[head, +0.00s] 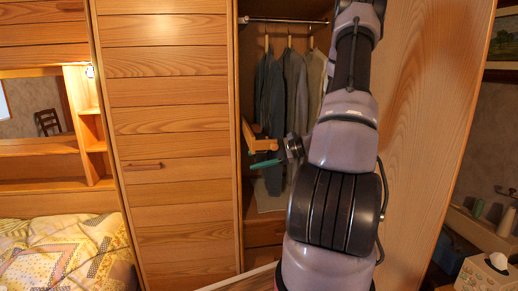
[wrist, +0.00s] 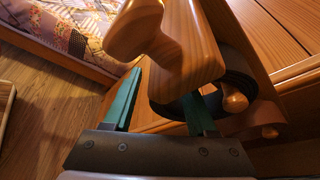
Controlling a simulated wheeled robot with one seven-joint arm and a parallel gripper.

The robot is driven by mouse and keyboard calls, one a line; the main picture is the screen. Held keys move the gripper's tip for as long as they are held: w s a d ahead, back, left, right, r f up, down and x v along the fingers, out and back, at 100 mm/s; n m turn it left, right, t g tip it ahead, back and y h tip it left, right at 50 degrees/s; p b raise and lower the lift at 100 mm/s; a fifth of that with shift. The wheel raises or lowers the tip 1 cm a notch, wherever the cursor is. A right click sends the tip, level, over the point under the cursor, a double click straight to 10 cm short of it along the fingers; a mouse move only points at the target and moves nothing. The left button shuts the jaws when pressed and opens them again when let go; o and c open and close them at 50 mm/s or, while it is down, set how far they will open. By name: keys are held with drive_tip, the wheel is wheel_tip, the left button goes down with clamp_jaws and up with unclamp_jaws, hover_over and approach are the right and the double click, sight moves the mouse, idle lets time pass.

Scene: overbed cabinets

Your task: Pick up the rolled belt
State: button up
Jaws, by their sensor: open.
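The rolled belt (wrist: 238,72) looks like a dark coil. In the wrist view it sits behind and below a light wooden rack with rounded pegs (wrist: 190,45), which hides part of it. My gripper (wrist: 160,88) has green fingers spread apart, one left of the rack's near block and one under it beside the coil. The right fingertip is partly hidden, so I cannot tell whether it touches the belt. In the head view my gripper (head: 265,163) is just below the wooden rack (head: 258,138) at the wardrobe opening; the belt cannot be made out there.
Jackets (head: 290,90) hang from a rail behind the rack. A closed wooden door (head: 170,120) stands left of the opening, and a wood panel (head: 435,120) on the right. A bed with a patterned quilt (head: 65,255) is at the left. Drawers (head: 262,235) lie below.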

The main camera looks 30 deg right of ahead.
clamp_jaws()
drive_tip(key=shift+s+f, duration=0.1)
idle(1.2)
